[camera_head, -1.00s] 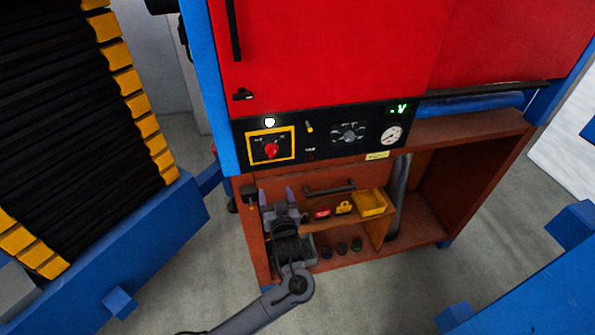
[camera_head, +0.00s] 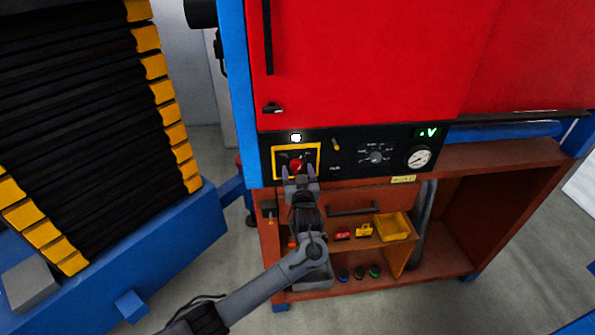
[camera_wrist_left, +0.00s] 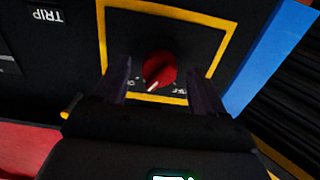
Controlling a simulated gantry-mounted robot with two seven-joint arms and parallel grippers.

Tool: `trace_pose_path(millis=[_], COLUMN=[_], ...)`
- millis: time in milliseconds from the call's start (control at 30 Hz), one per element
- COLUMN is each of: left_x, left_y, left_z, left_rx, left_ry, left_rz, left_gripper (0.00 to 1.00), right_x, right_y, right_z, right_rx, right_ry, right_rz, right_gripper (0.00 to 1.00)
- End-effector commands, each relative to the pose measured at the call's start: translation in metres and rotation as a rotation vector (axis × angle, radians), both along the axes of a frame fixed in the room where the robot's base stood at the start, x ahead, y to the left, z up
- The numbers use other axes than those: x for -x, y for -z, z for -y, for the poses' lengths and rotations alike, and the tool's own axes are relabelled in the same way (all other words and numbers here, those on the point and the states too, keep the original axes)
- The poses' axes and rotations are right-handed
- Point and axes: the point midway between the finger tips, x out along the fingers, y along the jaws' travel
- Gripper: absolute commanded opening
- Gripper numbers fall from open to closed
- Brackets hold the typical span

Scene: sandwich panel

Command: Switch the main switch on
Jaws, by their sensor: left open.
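The main switch is a red rotary knob (camera_head: 297,166) inside a yellow square frame (camera_head: 319,160) on the black control panel (camera_head: 350,140). In the left wrist view the red knob (camera_wrist_left: 159,69) has a pale pointer mark toward its lower left in the picture. My left gripper (camera_head: 299,172) is at the panel in front of the knob. It is open, with one finger on each side of the knob in the left wrist view (camera_wrist_left: 160,85). I cannot tell whether the fingers touch it. My right gripper is not in view.
The panel also has a white lamp (camera_head: 296,138), a selector dial (camera_head: 376,157), a gauge (camera_head: 419,158) and a green display (camera_head: 428,132). Below, an open brown cabinet holds a yellow bin (camera_head: 392,227). A blue-framed stack of black panels (camera_head: 90,110) stands at left.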

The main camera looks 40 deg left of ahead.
Motion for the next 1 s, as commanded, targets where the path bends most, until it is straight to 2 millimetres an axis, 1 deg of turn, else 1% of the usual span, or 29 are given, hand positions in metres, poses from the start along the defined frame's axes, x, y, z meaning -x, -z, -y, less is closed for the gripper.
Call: trace_pose_path(millis=[133,433,467,800,900,1000], left_x=[-0.005,-0.006,-0.006,-0.006,-0.006,-0.006], left_y=[0.0,0.0,0.0,0.0,-0.001,-0.005], left_z=[-0.005,-0.007,-0.007,-0.007,-0.006,-0.007], left_rx=[0.0,0.001,0.001,0.001,-0.006,-0.046], left_ry=[0.0,0.0,0.0,0.0,0.0,-0.001], left_rz=[0.0,0.0,0.0,-0.001,-0.008,-0.051], left_gripper=[0.71,0.71,0.68,0.16,0.15,0.15], right_x=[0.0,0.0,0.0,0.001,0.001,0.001], right_y=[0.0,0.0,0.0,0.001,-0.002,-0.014], right_z=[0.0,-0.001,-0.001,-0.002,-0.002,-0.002], right_rx=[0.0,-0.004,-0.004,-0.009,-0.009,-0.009], right_ry=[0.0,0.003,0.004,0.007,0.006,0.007], right_rz=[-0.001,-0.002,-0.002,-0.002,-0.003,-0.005], right_gripper=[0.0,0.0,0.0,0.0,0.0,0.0])
